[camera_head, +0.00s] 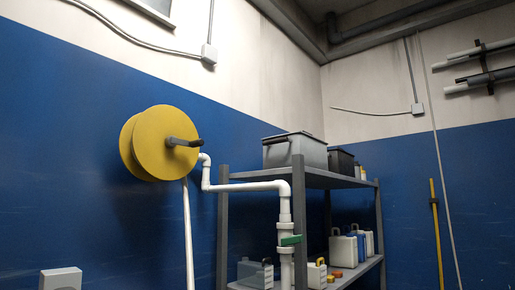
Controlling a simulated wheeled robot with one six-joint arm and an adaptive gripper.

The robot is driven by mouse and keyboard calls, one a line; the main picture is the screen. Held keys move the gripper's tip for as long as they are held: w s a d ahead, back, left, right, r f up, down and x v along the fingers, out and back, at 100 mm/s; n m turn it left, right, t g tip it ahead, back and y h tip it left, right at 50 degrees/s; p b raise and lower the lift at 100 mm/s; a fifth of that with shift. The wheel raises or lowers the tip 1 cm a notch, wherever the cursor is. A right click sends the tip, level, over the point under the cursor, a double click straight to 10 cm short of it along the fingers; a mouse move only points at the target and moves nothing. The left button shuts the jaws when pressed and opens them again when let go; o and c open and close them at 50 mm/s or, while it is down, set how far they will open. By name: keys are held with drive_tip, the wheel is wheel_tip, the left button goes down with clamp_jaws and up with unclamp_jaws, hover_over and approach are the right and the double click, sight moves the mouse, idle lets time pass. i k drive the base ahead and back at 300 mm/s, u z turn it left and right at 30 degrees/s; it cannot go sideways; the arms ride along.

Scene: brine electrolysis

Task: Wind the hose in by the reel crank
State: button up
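A yellow hose reel (152,150) is mounted on the blue wall at the left of the head view. A grey crank arm with a dark handle (186,142) sticks out from its front face, pointing right. A white hose or pipe (188,235) runs straight down below the right side of the reel; I cannot tell whether it joins the reel. My gripper is not in this view.
A white pipe (245,186) with a green-handled valve (291,240) stands right of the reel. Behind it is a grey shelf (345,182) with bins and jugs. A white box (61,279) is at lower left. A yellow pole (436,230) leans at right.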

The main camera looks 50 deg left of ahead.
sight(198, 143)
drive_tip(key=z, duration=0.05)
drive_tip(key=i, duration=1.85)
drive_tip(key=u, duration=2.5)
